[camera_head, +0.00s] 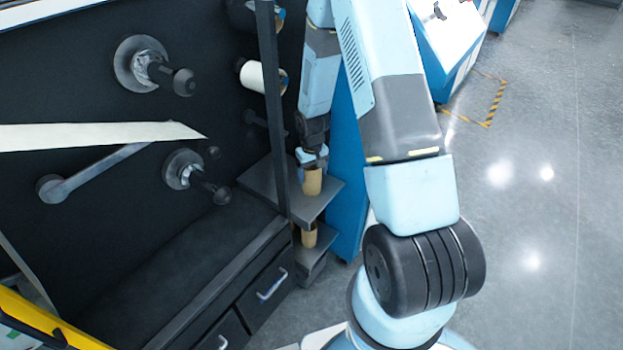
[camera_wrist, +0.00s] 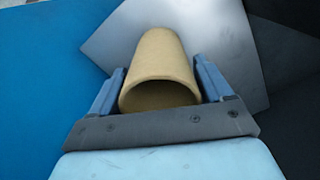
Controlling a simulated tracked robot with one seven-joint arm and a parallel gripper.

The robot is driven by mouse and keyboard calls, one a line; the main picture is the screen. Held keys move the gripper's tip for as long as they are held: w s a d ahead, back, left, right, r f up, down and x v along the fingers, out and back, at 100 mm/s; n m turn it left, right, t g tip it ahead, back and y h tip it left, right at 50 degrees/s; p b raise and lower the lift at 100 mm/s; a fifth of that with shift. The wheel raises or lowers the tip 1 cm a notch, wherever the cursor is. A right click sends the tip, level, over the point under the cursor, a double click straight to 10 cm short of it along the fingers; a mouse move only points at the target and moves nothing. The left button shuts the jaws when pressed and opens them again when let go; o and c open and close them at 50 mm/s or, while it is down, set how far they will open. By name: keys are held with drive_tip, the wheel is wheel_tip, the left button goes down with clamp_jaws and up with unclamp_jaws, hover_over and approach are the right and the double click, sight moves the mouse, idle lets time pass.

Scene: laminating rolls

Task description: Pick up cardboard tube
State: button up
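The cardboard tube (camera_head: 312,182) is tan and stands upright on the upper grey shelf of the machine in the head view. The wrist view looks into the round open end of the tube (camera_wrist: 158,72). My gripper (camera_head: 312,160) is over the top of the tube, pointing down. In the wrist view, the blue fingers of my gripper (camera_wrist: 159,84) stand on either side of the tube, with narrow gaps beside it, so the gripper looks open around it. The tube's far end is hidden in the wrist view.
A second tan tube (camera_head: 309,237) stands on the lower shelf. The upper shelf (camera_head: 268,186) sits behind a dark vertical post (camera_head: 272,110). A blue panel (camera_head: 347,165) rises close to the right. A white roll (camera_head: 251,75) is mounted above. Open floor (camera_head: 545,200) lies at the right.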

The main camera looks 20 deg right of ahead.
drive_tip(key=c, duration=0.7)
drive_tip(key=shift+o, duration=0.2)
drive_tip(key=shift+r, duration=0.1)
drive_tip(key=shift+r, duration=0.3)
drive_tip(key=s+d+r, duration=0.3)
drive_tip(key=s+r, duration=0.9)
drive_tip(key=s, duration=0.1)
drive_tip(key=shift+s+d, duration=0.25)
drive_tip(key=shift+s, duration=0.05)
